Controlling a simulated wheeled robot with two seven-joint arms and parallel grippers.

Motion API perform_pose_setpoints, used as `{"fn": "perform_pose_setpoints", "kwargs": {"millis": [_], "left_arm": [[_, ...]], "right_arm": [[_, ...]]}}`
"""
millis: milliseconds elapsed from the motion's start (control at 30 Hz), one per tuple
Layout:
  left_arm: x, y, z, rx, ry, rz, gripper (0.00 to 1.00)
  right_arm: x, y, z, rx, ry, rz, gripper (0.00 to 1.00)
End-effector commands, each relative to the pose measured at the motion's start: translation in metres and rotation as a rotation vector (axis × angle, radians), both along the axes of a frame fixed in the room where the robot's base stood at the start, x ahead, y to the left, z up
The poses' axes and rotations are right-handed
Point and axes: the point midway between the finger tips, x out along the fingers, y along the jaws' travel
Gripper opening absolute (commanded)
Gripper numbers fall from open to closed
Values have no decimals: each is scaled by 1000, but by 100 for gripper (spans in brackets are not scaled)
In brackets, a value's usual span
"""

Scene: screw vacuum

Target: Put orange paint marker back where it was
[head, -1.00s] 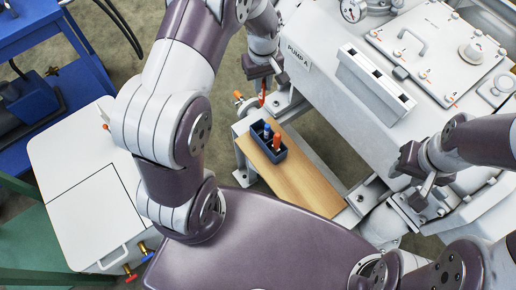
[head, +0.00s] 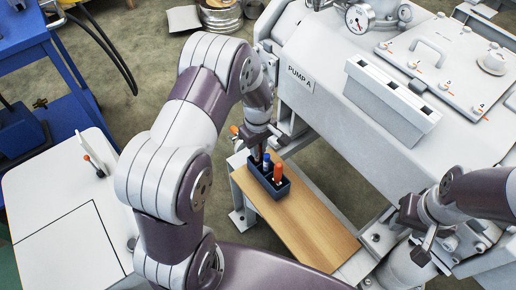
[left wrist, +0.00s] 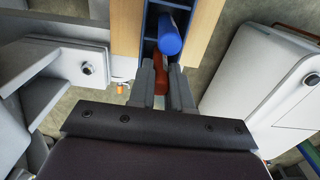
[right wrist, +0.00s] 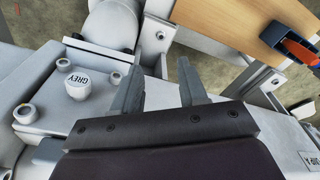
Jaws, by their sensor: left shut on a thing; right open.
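My left gripper (head: 258,148) is shut on a marker that looks dark orange-red in shadow, taken as the orange paint marker; it shows between the fingers in the left wrist view (left wrist: 162,78). It is at the far end of the dark blue marker holder (head: 284,190). I cannot tell how deep the marker's lower end sits. A blue marker (head: 266,160) stands in the holder close to the fingers, also in the left wrist view (left wrist: 170,36). Another orange-red marker (head: 278,173) stands at the near end. My right gripper (right wrist: 160,90) is open and empty.
The holder stands on a wooden shelf (head: 310,222) beside the pump housing (head: 330,110). A white slotted block (head: 392,100) and a gauge (head: 359,18) are on the pump. A white cabinet (head: 60,200) stands at the left.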

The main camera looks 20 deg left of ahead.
Motion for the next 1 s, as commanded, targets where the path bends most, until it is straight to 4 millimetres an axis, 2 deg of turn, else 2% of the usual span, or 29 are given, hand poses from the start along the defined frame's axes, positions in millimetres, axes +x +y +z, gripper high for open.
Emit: {"fn": "perform_pose_setpoints", "kwargs": {"millis": [267, 300, 367, 667, 767, 1000], "left_arm": [[0, 0, -2, 0, -1, -1, 0], [1, 0, -1, 0, -2, -1, 28], [1, 0, -1, 0, -2, -1, 44], [1, 0, 2, 1, -3, -1, 44], [2, 0, 19, 1, -6, -1, 44], [2, 0, 84, 0, -6, -1, 44]], "right_arm": [[0, 0, 0, 0, 0, 0, 43], [0, 0, 1, 0, 0, 0, 43], [0, 0, 1, 0, 0, 0, 43], [0, 0, 2, 0, 0, 0, 43], [0, 0, 9, 0, 0, 0, 43], [0, 0, 30, 0, 0, 0, 43]]}}
